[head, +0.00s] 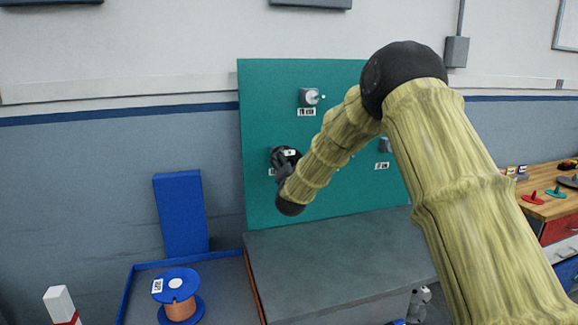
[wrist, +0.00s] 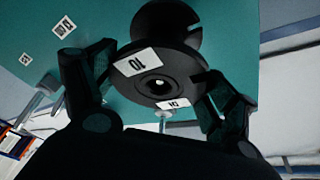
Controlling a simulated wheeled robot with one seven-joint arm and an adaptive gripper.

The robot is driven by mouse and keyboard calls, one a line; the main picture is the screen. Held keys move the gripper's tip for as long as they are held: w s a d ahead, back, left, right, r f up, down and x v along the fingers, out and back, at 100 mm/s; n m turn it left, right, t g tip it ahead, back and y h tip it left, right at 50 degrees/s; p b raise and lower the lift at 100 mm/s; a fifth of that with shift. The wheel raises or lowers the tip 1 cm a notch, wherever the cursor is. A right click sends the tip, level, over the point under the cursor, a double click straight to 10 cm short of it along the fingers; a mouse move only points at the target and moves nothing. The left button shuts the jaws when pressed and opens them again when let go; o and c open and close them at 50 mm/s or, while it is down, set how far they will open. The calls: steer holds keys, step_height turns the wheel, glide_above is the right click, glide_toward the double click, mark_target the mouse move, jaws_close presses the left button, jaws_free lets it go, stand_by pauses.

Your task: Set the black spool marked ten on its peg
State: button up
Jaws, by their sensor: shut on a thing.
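The black spool (wrist: 165,65) has white labels marked 10 and sits between the two fingers of my gripper (wrist: 158,84), which is shut on it. A small bright spot shows in the spool's centre hole; I cannot tell whether it is a peg end. In the head view the spool (head: 287,153) is at the left of the teal board (head: 268,105), close to its face, partly hidden by my gripper (head: 284,167). The peg behind the spool is hidden, so I cannot tell how far the spool is on it. A label below it is partly covered.
A grey peg mount (head: 309,97) with a label is higher on the board, another (head: 384,145) to the right, partly behind my arm. A grey block (head: 330,255) stands below the board. A blue spool (head: 176,284) stands in a blue-edged tray (head: 128,285) at left.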

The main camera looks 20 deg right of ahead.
steer(key=shift+w+f, duration=0.1)
steer(key=shift+w, duration=0.7)
steer(key=shift+w, duration=0.25)
stand_by(0.5)
steer(key=o, duration=0.9)
steer(key=shift+a, duration=0.1)
steer(key=v, duration=1.2)
